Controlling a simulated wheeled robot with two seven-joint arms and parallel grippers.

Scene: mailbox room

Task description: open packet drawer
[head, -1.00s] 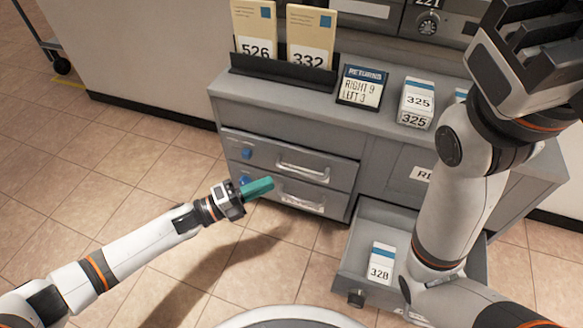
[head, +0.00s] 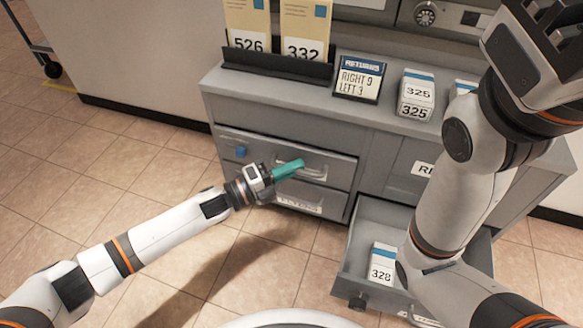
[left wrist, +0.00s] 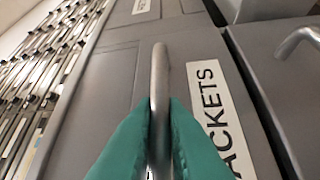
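The packet drawer front (left wrist: 115,75) is grey, with a white label reading PACKETS (left wrist: 215,110) beside its metal bar handle (left wrist: 160,70) in the left wrist view. In the head view it is the upper left drawer (head: 340,165) of the grey cabinet, and its front looks flush. My left gripper (head: 290,168) is at its handle. In the left wrist view its green fingers (left wrist: 160,110) lie on both sides of the bar, close against it. The label is hidden in the head view. My right gripper (head: 540,35) is raised at the upper right, its fingers unclear.
A lower drawer (head: 325,204) sits beneath. At the right an open drawer (head: 350,275) holds a 328 packet (head: 381,264). On the cabinet top stand a RETURNS sign (head: 358,80), a 325 box (head: 416,95) and a rack (head: 275,66) with envelopes.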

